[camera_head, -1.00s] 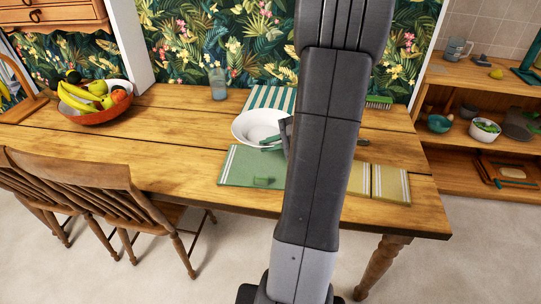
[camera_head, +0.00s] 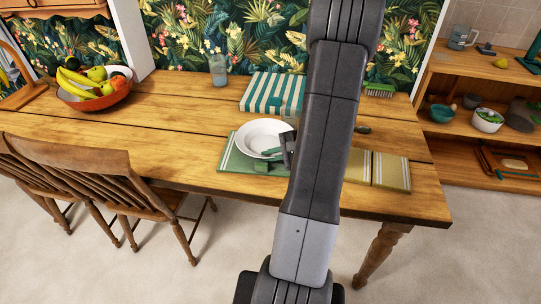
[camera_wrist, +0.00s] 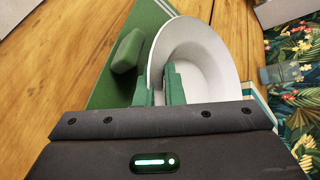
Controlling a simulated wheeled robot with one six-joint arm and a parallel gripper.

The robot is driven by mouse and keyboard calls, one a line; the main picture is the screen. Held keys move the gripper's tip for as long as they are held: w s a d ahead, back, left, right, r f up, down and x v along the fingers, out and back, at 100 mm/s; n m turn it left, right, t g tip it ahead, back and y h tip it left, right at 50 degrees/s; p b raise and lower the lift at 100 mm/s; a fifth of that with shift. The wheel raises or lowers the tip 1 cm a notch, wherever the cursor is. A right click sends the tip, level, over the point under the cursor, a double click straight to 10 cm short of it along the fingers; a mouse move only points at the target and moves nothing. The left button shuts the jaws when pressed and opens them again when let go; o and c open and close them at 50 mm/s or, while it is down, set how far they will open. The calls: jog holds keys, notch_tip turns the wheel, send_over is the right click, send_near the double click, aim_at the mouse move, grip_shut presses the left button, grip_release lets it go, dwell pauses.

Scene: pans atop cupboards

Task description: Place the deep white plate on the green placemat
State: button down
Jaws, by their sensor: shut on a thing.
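The deep white plate (camera_head: 258,132) is over the back part of the green placemat (camera_head: 230,158) in the head view. My gripper (camera_head: 272,153) is at its near right side, partly hidden by my arm. In the wrist view the green fingers (camera_wrist: 159,88) are shut on the rim of the plate (camera_wrist: 205,65), with one finger inside and one outside. The plate looks about level. I cannot tell whether it touches the placemat (camera_wrist: 108,90). A small green block-like item (camera_wrist: 127,52) lies on the placemat beside the plate.
A green-striped cloth (camera_head: 262,95) lies behind the plate. A yellow placemat (camera_head: 391,172) is to the right, beyond my arm. A fruit bowl (camera_head: 98,102) and a glass (camera_head: 218,76) stand further left. Chairs (camera_head: 90,165) stand at the front left. The table's left middle is clear.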

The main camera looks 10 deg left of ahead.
jog(key=shift+f, duration=0.15)
jog(key=c, duration=1.8)
grip_release()
jog(key=shift+d+r, duration=0.2)
jog(key=shift+r, duration=0.1)
jog(key=v, duration=1.1)
jog(key=shift+d+r, duration=0.1)
jog(key=shift+d, duration=0.15)
